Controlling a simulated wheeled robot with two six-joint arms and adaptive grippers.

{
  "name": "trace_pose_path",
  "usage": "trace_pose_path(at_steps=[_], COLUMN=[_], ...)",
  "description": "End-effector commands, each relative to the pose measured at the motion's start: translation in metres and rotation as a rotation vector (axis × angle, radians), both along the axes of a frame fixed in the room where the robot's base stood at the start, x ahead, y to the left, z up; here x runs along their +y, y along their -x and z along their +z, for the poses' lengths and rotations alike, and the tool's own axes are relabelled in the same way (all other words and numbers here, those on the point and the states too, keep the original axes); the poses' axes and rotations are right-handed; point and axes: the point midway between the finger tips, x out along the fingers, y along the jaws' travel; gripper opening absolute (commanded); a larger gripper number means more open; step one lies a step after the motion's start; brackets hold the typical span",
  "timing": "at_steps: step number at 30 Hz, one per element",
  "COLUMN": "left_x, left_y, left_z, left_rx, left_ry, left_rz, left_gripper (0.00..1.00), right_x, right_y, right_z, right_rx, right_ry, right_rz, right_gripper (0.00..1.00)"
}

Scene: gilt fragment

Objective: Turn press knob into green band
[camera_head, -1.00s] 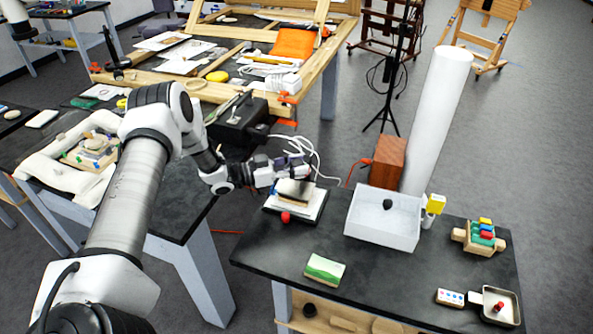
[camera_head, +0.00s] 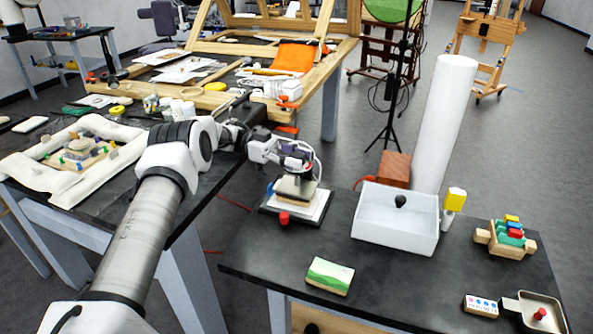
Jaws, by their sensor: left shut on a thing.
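The small press (camera_head: 296,205) stands on the front table, toward its left end. It has a white plate, a tan block with a dark layer, a red ball-like part (camera_head: 284,218) at its front and a blue part at its left. My left gripper (camera_head: 297,169) reaches in from the left and is shut at the top of the press, over its middle. The press knob is hidden by the fingers. I cannot make out a green band on the press. My right gripper is not in view.
Right of the press stand a white open box (camera_head: 394,235), a brown block (camera_head: 395,168) and a tall white cylinder (camera_head: 444,125). A green-and-white block (camera_head: 329,276) lies in front. A toy-like rack (camera_head: 506,240) and a metal tray (camera_head: 536,315) are at right.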

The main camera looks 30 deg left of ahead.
Motion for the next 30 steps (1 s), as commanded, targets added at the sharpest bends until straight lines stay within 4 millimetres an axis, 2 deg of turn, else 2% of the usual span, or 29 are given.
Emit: trace_pose_path(at_steps=[1,3,17,18,19,30], left_x=[-0.0012,-0.0013,-0.0017,-0.0018,-0.0017,-0.0007], left_y=[0.0001,0.0004,0.0006,0.0006,0.0005,0.0], left_z=[-0.0061,-0.0048,-0.0027,-0.0027,-0.0025,0.0035], left_rx=[0.004,0.004,0.007,0.007,0.007,0.002], left_ry=[-0.003,-0.003,-0.001,0.0,0.0,0.0], left_rz=[-0.014,-0.027,-0.039,-0.039,-0.039,-0.036], left_gripper=[0.05,0.05,0.05,0.54,0.65,0.66], right_x=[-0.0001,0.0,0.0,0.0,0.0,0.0], right_y=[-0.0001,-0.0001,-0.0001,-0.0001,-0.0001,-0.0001], right_z=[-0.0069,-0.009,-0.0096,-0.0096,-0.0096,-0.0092], right_rx=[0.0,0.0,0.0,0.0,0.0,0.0], right_ry=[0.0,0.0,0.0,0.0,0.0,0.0], right_rz=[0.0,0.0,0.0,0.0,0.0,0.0], right_gripper=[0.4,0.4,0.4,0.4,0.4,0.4])
